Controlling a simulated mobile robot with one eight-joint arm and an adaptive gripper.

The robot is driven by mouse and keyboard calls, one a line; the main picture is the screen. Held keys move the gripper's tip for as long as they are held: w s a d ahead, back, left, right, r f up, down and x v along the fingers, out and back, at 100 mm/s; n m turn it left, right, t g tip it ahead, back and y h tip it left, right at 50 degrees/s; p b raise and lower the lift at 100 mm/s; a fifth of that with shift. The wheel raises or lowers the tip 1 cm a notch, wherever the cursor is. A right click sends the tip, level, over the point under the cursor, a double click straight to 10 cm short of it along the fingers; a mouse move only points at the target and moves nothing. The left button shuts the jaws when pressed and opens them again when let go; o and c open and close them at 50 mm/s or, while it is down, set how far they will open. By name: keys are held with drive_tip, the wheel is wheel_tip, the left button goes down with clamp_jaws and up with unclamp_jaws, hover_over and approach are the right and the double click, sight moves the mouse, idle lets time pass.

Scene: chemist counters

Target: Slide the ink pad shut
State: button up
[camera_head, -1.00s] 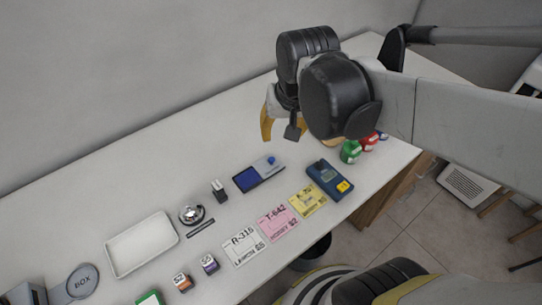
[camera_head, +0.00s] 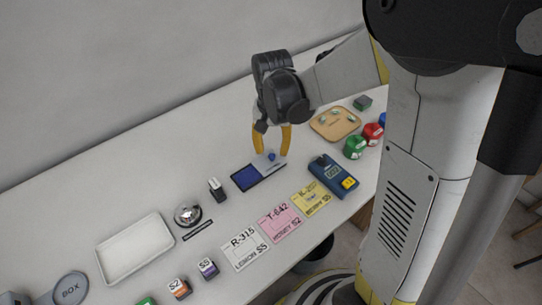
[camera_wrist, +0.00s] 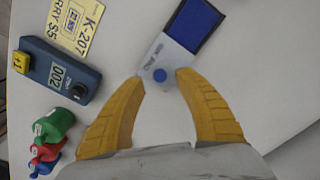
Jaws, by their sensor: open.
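The ink pad lies on the white counter with its blue pad (camera_head: 245,178) uncovered and its grey lid (camera_head: 268,166) slid out to the right, a round blue knob (camera_head: 272,156) on top. In the wrist view the blue pad (camera_wrist: 196,24) is at the top and the lid with its knob (camera_wrist: 160,75) points toward me. My gripper (camera_head: 271,153) is open, its yellow fingers just above the lid end. In the wrist view the fingertips (camera_wrist: 160,78) stand apart on either side of the knob. I cannot tell whether they touch the lid.
A blue counter device (camera_head: 332,176) and yellow, pink and white cards (camera_head: 311,198) lie in front of the pad. Green and red stamps (camera_head: 355,147) and a wooden tray (camera_head: 335,123) are at right. A black-and-white item (camera_head: 217,190) stands at left. The counter behind is clear.

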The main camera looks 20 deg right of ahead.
sight(251, 174)
drive_tip(key=shift+f+b, duration=0.35)
drive_tip(key=shift+f, duration=1)
clamp_jaws()
drive_tip(key=shift+s+a, duration=0.4)
drive_tip(key=shift+a, duration=0.8)
drive_tip(key=shift+s+a, duration=0.35)
drive_tip(key=shift+a, duration=0.85)
drive_tip(key=shift+s+a, duration=0.4)
drive_tip(key=shift+a, duration=0.8)
unclamp_jaws()
drive_tip(key=shift+a, duration=0.15)
drive_tip(key=shift+r, duration=0.1)
